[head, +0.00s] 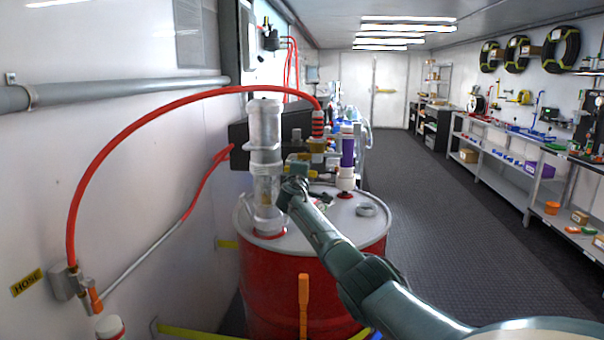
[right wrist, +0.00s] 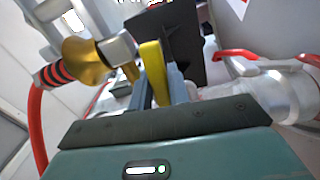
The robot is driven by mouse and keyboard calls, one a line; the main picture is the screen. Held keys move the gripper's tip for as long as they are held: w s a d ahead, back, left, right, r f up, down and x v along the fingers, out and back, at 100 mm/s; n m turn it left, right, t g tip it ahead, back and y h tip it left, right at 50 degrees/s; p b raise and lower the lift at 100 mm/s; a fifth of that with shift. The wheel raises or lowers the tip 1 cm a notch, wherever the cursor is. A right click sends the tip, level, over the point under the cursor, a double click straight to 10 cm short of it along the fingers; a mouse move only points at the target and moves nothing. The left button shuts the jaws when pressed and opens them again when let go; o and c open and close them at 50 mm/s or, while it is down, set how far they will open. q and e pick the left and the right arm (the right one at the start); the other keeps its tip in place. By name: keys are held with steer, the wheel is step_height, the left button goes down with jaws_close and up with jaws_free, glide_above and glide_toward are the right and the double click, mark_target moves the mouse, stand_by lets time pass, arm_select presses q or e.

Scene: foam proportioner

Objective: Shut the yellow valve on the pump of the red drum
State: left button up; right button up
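The red drum (head: 290,290) stands in front of me with a pale lid. The pump (head: 265,130), a clear and white upright cylinder, rises from the lid's left side; part of it shows in the right wrist view (right wrist: 285,92). My right gripper (head: 292,187) is at the pump's right side, above the lid. In the right wrist view, the yellow valve handle (right wrist: 152,68) lies between my right gripper's fingers (right wrist: 160,88), which look closed on its two sides. The arm and gripper hide the valve in the head view. My left gripper is not in view.
A red hose (head: 140,115) arches from the left wall to a brass fitting (right wrist: 85,58) near the right gripper. A purple-banded cylinder (head: 347,155) stands on the lid's far right. An orange handle (head: 303,305) stands before the drum. The floor (head: 450,240) to the right is clear.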

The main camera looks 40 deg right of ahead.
steer(key=shift+o, duration=0.8)
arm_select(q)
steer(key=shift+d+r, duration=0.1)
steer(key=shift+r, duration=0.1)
arm_select(e)
steer(key=shift+a, duration=0.1)
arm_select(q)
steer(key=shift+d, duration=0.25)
arm_select(e)
steer(key=v, duration=1.3)
